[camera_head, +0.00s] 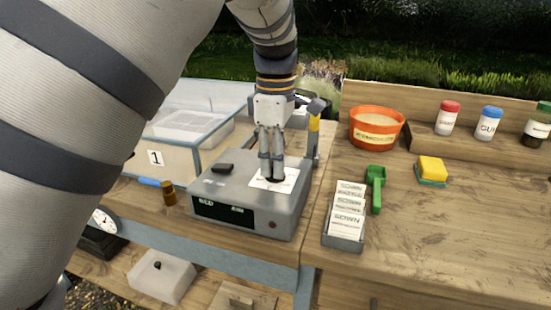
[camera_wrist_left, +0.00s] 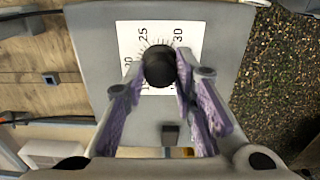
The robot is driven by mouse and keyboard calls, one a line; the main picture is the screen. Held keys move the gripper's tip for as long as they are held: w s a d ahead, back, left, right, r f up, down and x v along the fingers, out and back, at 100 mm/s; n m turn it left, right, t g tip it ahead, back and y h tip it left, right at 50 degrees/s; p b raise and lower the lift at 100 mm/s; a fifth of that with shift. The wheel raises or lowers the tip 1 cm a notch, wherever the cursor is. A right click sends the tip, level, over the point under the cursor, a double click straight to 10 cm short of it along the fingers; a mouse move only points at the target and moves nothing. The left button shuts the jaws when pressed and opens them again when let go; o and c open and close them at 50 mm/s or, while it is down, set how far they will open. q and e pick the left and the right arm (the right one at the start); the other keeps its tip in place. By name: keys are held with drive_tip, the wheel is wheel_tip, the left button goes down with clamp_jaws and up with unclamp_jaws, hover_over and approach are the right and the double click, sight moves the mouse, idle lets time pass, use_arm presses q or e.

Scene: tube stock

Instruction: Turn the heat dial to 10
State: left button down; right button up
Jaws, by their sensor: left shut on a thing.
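The heat dial is a round black knob (camera_wrist_left: 158,66) on a white scale card (camera_wrist_left: 130,40), on top of a grey control box (camera_head: 215,183). In the wrist view, 25 and 30 show on the card; lower numbers are partly covered, and no pointer mark can be made out on the knob. My left gripper (camera_wrist_left: 161,70) points down from above, its purple-padded fingers shut on the knob from both sides. My right gripper is not in view.
A clear lidded bin (camera_head: 205,115) marked 1 stands behind the box. A yellow-handled tool (camera_head: 313,135) is close to the gripper's right. Seed packets (camera_head: 347,205), a green scoop (camera_head: 376,188) and an orange bowl (camera_head: 376,128) are further right. The box's front has a dark display (camera_head: 222,210).

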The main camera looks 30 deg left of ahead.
use_arm(q)
drive_tip(key=shift+f, duration=0.1)
drive_tip(key=c, duration=1.3)
unclamp_jaws()
wheel_tip(320, 180, up, 12)
